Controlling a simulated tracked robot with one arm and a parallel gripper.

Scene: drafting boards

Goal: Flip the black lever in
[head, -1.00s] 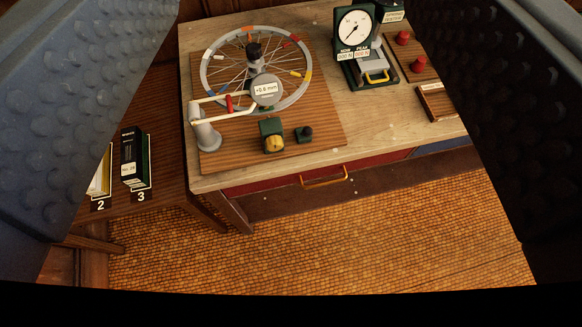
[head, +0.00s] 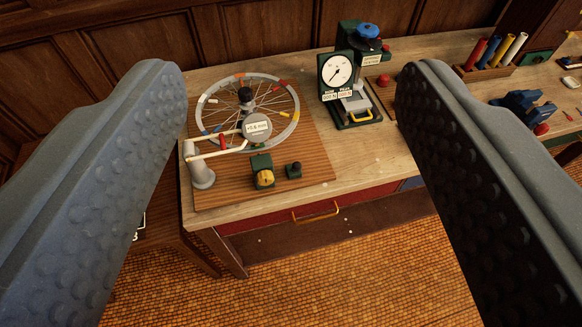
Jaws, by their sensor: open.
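I cannot make out a clear black lever. The closest match is a small black knob (head: 295,167) on a low dark green block, at the front of a striped wooden board (head: 222,191). Left of it stands a green block with a yellow knob (head: 264,177). A spoked wheel (head: 288,132) with coloured tags lies behind them, with a round gauge (head: 257,127) at its rim. My gripper (head: 291,78) is open and empty. Its two grey fingers frame the board from left and right, apart from everything on the bench.
A green dial tester (head: 337,72) stands right of the board, with a blue-topped device (head: 367,32) behind it. Coloured tubes (head: 493,50) and a blue vise (head: 525,108) are farther right. A red drawer with an orange handle (head: 315,213) is in the bench front. A panelled wall closes the back.

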